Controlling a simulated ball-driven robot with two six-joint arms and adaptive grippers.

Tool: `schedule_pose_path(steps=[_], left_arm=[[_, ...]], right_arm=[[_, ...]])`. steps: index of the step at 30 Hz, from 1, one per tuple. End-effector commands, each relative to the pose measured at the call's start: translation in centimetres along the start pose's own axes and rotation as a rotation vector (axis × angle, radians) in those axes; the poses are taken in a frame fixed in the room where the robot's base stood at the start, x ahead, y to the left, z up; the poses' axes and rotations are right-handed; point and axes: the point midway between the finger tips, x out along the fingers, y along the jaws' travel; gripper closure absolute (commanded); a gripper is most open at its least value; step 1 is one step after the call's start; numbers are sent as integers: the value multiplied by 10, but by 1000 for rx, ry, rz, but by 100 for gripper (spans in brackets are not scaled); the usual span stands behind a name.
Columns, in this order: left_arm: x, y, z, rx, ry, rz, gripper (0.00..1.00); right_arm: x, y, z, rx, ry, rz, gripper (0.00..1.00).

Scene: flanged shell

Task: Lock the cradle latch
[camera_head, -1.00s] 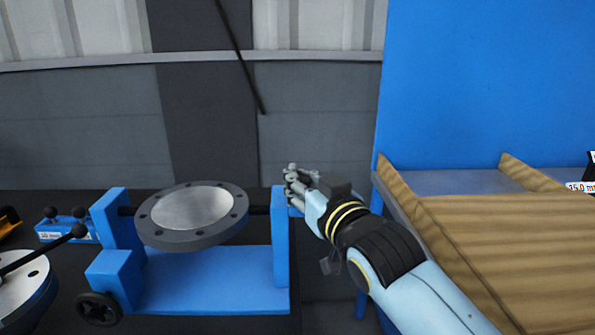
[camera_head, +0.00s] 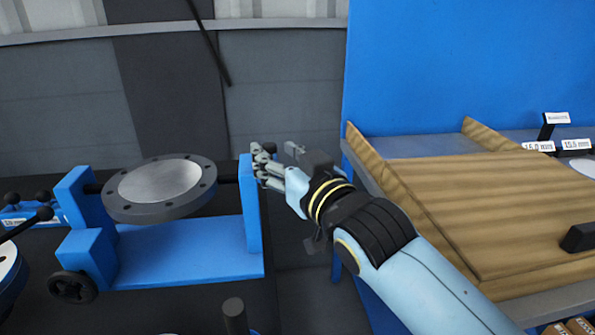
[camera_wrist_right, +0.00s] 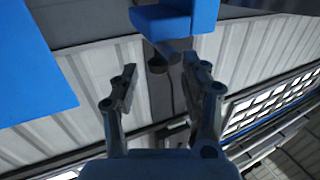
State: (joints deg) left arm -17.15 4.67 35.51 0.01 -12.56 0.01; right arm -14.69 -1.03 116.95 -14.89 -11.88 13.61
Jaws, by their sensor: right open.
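The blue cradle (camera_head: 185,252) stands at the left of the head view, with a dark flanged disc (camera_head: 160,188) held between its two posts. My right gripper (camera_head: 264,166) is beside the outer face of the cradle's right post (camera_head: 250,205), fingers toward it. In the right wrist view, my gripper (camera_wrist_right: 165,85) is open and empty. Beyond its fingertips, a dark cylindrical piece with a round end (camera_wrist_right: 157,64), perhaps the latch, sticks out below a blue block (camera_wrist_right: 165,20). I cannot tell whether the latch is locked. My left gripper is not in view.
A black handwheel (camera_head: 73,287) is on the cradle's lower left. A wooden tray (camera_head: 480,215) stands to the right of my right arm, before a blue panel (camera_head: 450,70). A dark upright peg (camera_head: 235,316) is at the bottom. A narrow gap separates cradle and tray.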

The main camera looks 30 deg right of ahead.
Motion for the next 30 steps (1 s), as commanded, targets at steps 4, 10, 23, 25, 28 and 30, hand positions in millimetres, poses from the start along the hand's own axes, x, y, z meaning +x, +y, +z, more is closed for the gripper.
schedule_pose_path(steps=[4, 10, 23, 25, 28, 30], left_arm=[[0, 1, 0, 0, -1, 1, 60], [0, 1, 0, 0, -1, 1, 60], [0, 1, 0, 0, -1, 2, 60], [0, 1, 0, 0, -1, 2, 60], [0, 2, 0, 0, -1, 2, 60], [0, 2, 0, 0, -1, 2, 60]], right_arm=[[-36, 0, 2, 0, -6, 1, 54], [-73, 0, 2, -1, -5, 2, 54], [-89, 0, 1, 0, -2, 2, 54], [-88, 0, 1, 0, -3, 2, 54], [-88, 0, 1, 0, -3, 2, 54], [-88, 0, 1, -1, -3, 2, 54]])
